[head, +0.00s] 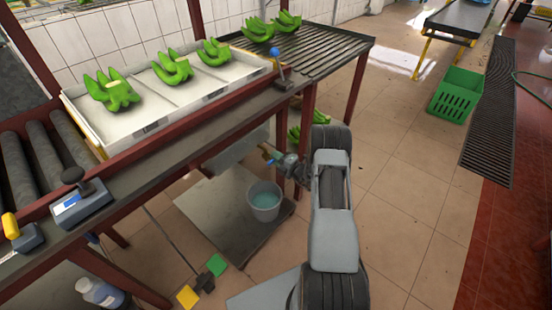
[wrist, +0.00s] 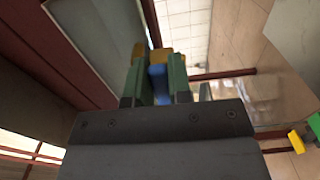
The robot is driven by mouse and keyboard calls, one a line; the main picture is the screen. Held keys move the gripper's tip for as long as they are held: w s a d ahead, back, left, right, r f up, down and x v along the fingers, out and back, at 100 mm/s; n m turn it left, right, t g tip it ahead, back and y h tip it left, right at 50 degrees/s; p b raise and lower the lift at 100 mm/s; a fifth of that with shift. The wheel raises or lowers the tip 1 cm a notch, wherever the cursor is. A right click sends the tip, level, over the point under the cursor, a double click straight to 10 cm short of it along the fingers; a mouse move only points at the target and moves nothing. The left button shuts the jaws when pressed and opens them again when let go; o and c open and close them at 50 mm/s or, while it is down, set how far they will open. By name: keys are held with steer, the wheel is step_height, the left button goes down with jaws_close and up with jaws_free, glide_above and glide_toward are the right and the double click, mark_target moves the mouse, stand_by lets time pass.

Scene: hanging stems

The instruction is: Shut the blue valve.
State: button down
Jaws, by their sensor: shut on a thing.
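The blue valve (wrist: 158,84) shows as a blue handle between the two green fingers of my gripper (wrist: 155,78) in the wrist view. A brass-yellow part shows just beyond it. My gripper is shut on the blue handle. In the head view my gripper (head: 272,158) is small, under the front edge of the bench and above a grey bucket (head: 264,212) of bluish water. A bit of blue shows at its tips. The valve's body is mostly hidden, and I cannot tell how far the handle is turned.
The bench (head: 190,125) overhangs my gripper, with a bench leg (head: 304,115) close by. A white tray (head: 140,124) with green bananas stands on it. A blue-knobbed lever (head: 279,68) is at its edge. Yellow (head: 187,297) and green (head: 216,265) pads lie low.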

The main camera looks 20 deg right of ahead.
stand_by(0.3)
steer(key=c, duration=1)
jaws_free()
steer(key=shift+c, duration=0.2)
steer(key=p+v, duration=0.1)
steer(key=v, duration=1.3)
steer(key=shift+p, duration=0.4)
